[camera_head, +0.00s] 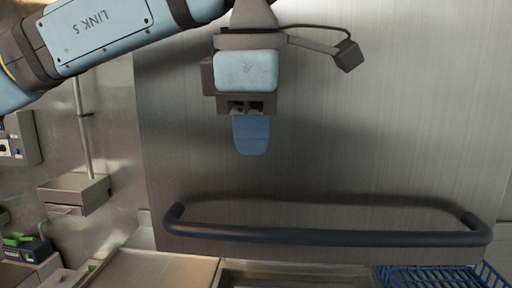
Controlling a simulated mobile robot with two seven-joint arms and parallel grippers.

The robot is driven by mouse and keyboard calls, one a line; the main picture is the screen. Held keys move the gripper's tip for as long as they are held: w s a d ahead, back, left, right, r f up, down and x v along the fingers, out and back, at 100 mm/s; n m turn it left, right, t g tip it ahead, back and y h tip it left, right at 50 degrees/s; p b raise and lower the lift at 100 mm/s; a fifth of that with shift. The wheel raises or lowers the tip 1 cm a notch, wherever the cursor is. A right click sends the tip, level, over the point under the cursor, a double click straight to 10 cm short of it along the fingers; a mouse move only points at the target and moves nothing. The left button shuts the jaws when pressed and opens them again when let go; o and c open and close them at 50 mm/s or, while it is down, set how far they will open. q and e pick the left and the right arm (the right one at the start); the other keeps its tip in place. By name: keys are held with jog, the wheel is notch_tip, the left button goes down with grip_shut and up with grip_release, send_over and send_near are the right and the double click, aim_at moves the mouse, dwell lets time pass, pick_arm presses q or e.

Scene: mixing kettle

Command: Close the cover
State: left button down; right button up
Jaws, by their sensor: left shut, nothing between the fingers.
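The cover (370,130) is a large brushed-metal panel that fills the middle and right of the head view. A dark bar handle (325,237) runs across its lower edge. My left gripper (251,150) hangs in front of the panel, above the left part of the handle, with its blue fingers shut together and empty. The gripper is apart from the handle in the picture; I cannot tell whether the fingers touch the panel. My right gripper is not in view. The kettle's opening cannot be made out.
Below the handle are a metal surface edge (160,270) and a blue wire basket (440,278) at the lower right. At the left stand a metal box on a pole (73,192) and a dark device with green parts (25,246). The panel right of my gripper is clear.

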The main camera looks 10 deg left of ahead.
pick_arm(q)
jog(key=p, duration=0.2)
send_over(255, 228)
jog(key=f, duration=0.5)
jog(key=s+f, duration=0.1)
jog(key=f, duration=0.1)
jog(key=shift+f, duration=0.3)
jog(key=x, duration=0.1)
jog(key=p+x, duration=0.1)
jog(key=x, duration=0.1)
jog(key=shift+s+f, duration=0.2)
jog(key=shift+s, duration=0.1)
jog(key=shift+w+f, duration=0.3)
jog(key=shift+f, duration=0.35)
jog(key=shift+s, duration=0.1)
